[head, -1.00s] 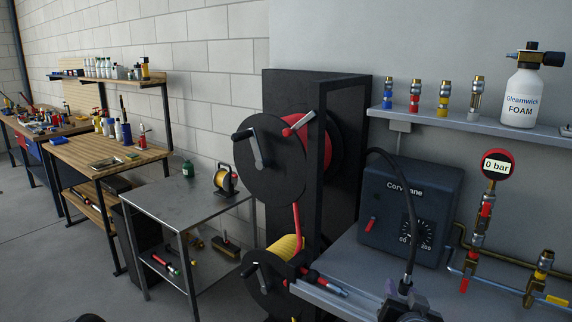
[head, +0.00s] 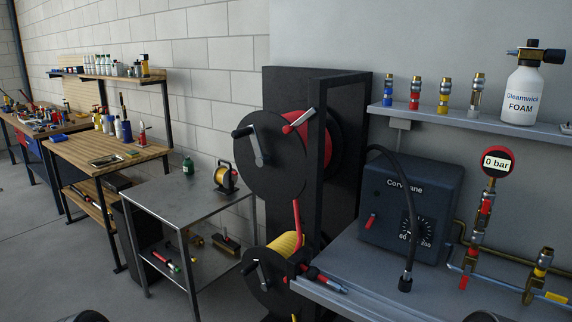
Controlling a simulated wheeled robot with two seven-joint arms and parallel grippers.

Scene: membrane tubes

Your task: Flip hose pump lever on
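The hose pump is a dark blue-grey box (head: 385,190) marked "Corvane" on the grey bench at the right. A small red lever (head: 371,221) sits low on the left of its front face, tilted with its upper end to the right. A dial (head: 416,232) marked 60 to 200 is to the lever's right. A black hose (head: 408,215) hangs in front of the box, its end near the bench top. Neither gripper can be made out; only dark rounded parts, perhaps of my arms, show at the bottom edge.
A gauge (head: 496,161) reading 0 bar stands on brass fittings right of the pump. A shelf (head: 470,125) above holds several couplings and a foam bottle (head: 522,95). Hose reels (head: 270,155) stand on the left.

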